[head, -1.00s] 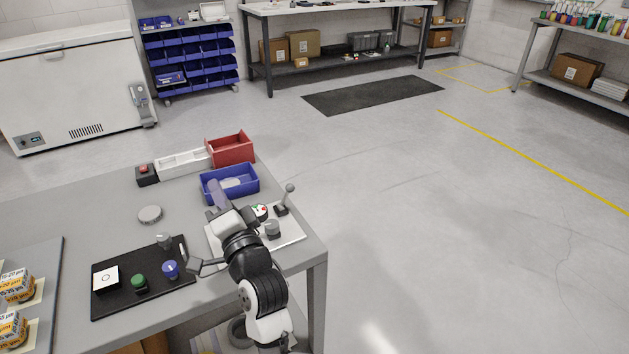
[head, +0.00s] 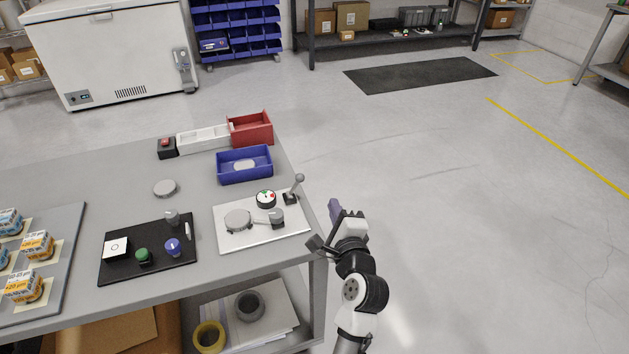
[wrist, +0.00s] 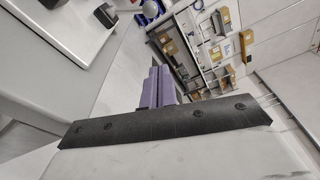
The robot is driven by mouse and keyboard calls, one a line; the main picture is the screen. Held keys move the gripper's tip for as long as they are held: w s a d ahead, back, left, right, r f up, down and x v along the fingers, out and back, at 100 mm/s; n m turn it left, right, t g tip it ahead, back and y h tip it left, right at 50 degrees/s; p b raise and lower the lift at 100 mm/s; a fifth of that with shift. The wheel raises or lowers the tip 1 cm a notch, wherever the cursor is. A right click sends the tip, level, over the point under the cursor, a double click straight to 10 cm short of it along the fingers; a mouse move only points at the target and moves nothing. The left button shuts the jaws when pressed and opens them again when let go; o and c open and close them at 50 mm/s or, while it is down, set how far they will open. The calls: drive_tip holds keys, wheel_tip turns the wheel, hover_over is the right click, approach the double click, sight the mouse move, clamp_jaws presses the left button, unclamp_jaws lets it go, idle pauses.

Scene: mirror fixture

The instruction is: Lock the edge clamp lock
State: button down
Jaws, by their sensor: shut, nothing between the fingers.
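The mirror fixture is a white plate (head: 230,240) near the table's right end. On it are a round grey disc (head: 238,220), a grey knob (head: 276,216) with a thin bar reaching to the disc, a white-topped dial (head: 265,198) with green and red marks, and a ball-tipped lever (head: 297,187) leaning right. I cannot tell which part is the edge clamp lock, or whether it is locked. My gripper (head: 335,210) is off the table's right edge, right of the plate and touching nothing. Its purple fingers (wrist: 157,88) are shut and empty in the wrist view.
A black panel (head: 120,270) with knobs lies left of the plate. Behind are a blue bin (head: 245,178), a red bin (head: 262,135), a white tray (head: 192,145) and a loose grey disc (head: 165,187). Open floor (head: 440,200) lies right of the table.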

sight(296, 184)
drive_tip(key=shift+w, duration=0.1)
drive_tip(key=w+a+p, duration=0.4)
drive_tip(key=w+a, duration=0.1)
drive_tip(key=w, duration=0.2)
drive_tip(key=shift+w+r+p, duration=0.35)
drive_tip(key=shift+r+p, duration=0.05)
idle(0.3)
